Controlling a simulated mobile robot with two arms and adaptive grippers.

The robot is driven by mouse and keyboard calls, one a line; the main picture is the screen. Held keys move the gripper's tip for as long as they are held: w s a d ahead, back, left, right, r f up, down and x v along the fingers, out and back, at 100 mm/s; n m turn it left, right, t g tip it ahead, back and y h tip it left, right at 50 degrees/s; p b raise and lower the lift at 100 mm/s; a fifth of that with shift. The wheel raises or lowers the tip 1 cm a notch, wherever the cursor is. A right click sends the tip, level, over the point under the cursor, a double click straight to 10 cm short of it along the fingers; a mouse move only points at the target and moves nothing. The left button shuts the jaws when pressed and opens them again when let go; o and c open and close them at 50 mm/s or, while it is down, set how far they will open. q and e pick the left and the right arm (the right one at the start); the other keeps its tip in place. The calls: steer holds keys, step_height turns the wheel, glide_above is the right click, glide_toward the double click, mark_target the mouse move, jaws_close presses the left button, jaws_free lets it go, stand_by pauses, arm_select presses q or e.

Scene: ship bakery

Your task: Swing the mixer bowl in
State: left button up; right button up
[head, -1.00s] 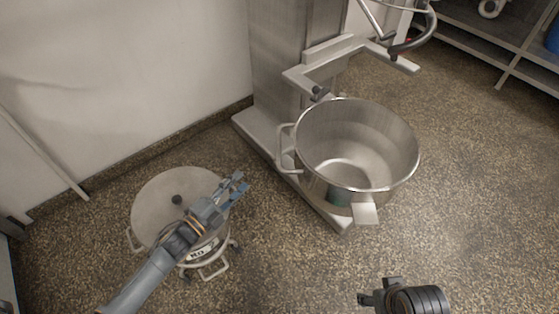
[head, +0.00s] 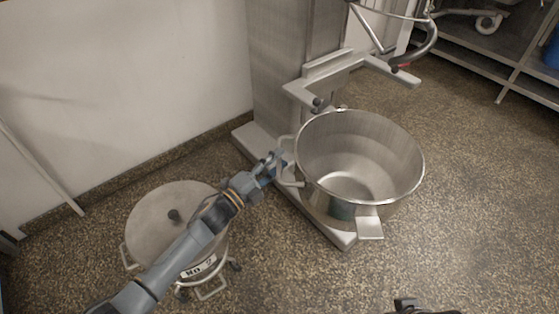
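The steel mixer bowl (head: 385,165) is empty and stands out in front of the mixer column (head: 283,60), to the right of its bowl arms (head: 300,92). It has a loop handle (head: 284,160) on its left side and a flat lug (head: 369,228) at the front. My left gripper (head: 276,166) is at the loop handle, its fingers beside or around the bar; I cannot tell whether they grip it. My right gripper (head: 408,304) shows only as a dark piece at the bottom edge; its fingers cannot be made out.
A lidded round container (head: 160,215) on castors stands at the lower left, under my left arm. The mixer base (head: 255,138) runs along the floor beneath the bowl. A wire guard (head: 425,45) hangs at the top. A steel shelf rack (head: 490,55) stands at upper right. Floor to the right is clear.

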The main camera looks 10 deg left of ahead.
arm_select(q)
steer(key=shift+w+d+r, duration=0.1)
steer(key=shift+w+d, duration=0.3)
steer(key=shift+w, duration=0.05)
jaws_close()
